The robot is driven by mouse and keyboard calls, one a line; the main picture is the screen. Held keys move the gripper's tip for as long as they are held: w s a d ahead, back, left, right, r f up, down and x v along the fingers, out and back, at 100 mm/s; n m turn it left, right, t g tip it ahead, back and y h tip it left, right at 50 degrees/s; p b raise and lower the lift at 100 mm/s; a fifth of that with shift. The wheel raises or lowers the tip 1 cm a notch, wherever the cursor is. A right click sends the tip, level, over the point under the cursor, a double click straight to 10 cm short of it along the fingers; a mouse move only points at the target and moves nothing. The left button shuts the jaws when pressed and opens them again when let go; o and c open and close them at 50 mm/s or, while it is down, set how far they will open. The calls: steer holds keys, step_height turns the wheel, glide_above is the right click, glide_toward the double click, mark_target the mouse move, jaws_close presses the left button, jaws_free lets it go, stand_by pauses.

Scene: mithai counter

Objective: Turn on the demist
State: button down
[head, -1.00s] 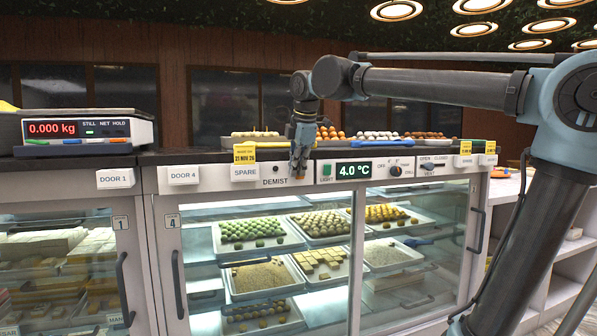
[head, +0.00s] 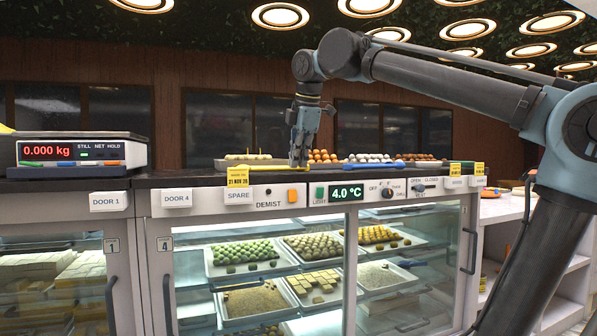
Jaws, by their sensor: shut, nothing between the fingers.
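The DEMIST label (head: 268,204) is on the white control panel above the display case in the head view. An orange switch (head: 292,195) sits just right of the label. A small dark round spot (head: 268,191) is above the label; it shows no glow. My gripper (head: 299,163) points down, shut and empty, with its tips above the orange switch in the picture and apart from it. The orange switch is in plain view. I cannot tell from its face which way it is set.
A green LIGHT switch (head: 320,194), a 4.0 °C display (head: 347,192), a dark knob (head: 387,193) and a vent slider (head: 421,187) line the panel to the right. Sweets trays stand on the counter behind my gripper. A scale (head: 82,150) stands at left.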

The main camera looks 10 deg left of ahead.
mark_target(289, 195)
steer(key=shift+r, duration=0.1)
steer(key=shift+s+a+f+g+h, duration=0.15)
steer(key=shift+s+f+g+h, duration=0.15)
steer(key=shift+s+f+g, duration=0.3)
steer(key=shift+w+f, duration=0.1)
steer(key=shift+f, duration=0.1)
steer(key=x, duration=0.3)
steer(key=w+x, duration=0.1)
steer(key=x, duration=0.3)
steer(key=w+a+x, duration=0.1)
steer(key=x, duration=0.3)
steer(key=shift+a+r, duration=0.1)
steer(key=shift+r, duration=0.3)
steer(key=shift+w+a+f, duration=0.1)
steer(key=shift+w+a, duration=0.3)
steer(key=shift+w, duration=0.3)
